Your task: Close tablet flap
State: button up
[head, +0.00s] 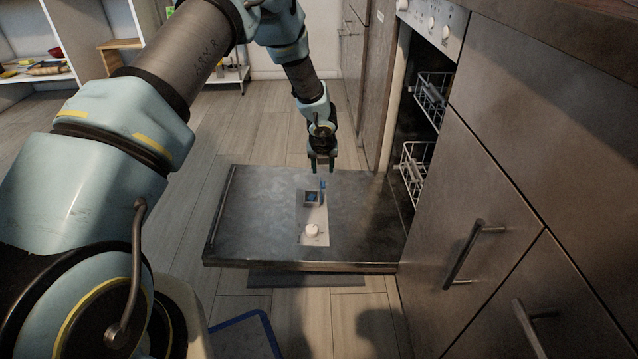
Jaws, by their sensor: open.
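The dishwasher door (258,215) is folded down flat, and its inner side faces up. A light dispenser panel (314,236) is set in it. The tablet compartment (311,198) is in the panel's far half, with something blue inside. A small blue-marked flap (323,185) seems to stand up at its far right edge, so the compartment looks open. A round white cap (312,230) is at the panel's near end. My gripper (321,168) points down with its fingers apart and empty, just beyond the flap. I cannot tell its exact height above the door.
The open dishwasher, with wire racks (418,165), is right of the door. Cabinet fronts with a bar handle (472,250) stand at the near right. White shelves (40,75) are at the far left. The floor left of the door is clear.

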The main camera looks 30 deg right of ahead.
aim_at(323, 184)
jog(key=b+x, duration=0.2)
jog(key=x, duration=0.7)
jog(key=shift+s, duration=0.1)
jog(key=shift+c, duration=0.2)
grip_shut()
